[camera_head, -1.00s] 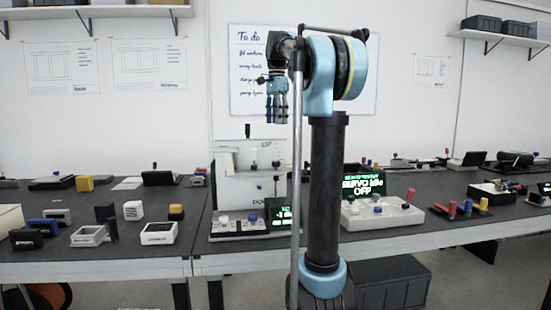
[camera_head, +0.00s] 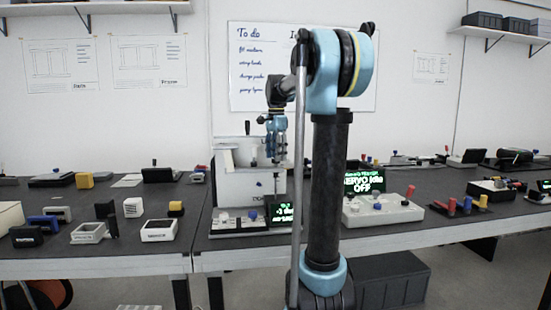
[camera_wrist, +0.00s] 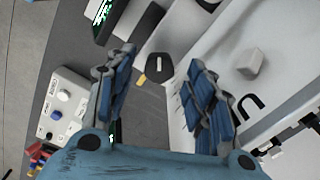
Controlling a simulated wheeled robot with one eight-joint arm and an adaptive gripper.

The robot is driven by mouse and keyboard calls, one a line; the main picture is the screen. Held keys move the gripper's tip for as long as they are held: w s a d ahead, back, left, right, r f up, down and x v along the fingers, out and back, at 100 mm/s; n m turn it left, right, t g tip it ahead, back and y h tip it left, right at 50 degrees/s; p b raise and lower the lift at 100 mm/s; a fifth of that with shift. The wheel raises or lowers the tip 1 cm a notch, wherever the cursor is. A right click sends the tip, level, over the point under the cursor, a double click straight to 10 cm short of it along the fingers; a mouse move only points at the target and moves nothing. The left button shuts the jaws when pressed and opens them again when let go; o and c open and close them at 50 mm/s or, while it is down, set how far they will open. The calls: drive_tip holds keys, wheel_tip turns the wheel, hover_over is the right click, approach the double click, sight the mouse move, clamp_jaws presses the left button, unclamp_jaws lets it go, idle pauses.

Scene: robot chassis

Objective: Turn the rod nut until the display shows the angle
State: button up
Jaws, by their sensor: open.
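My gripper (camera_head: 276,158) points down in front of the white machine (camera_head: 230,178) on the bench. In the wrist view my gripper (camera_wrist: 161,60) is open, with one blue finger on each side of a dark rounded part with a white mark (camera_wrist: 158,67). This part may be the rod nut; I cannot tell for certain. The fingers look apart from it. A small yellow pointer (camera_wrist: 142,79) is beside it. A small display (camera_head: 283,212) with green text stands at the machine's right; its reading is too small to tell.
A white block (camera_wrist: 251,62) sticks out of the white surface at the right finger. Several small boxes lie on the left bench.

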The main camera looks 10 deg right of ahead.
drive_tip(key=shift+f, duration=0.5)
drive_tip(key=c, duration=1.1)
drive_tip(key=shift+o, duration=0.2)
drive_tip(key=shift+n, duration=1)
drive_tip(key=o, duration=1.1)
drive_tip(key=shift+c, duration=0.2)
wheel_tip(320, 180, up, 12)
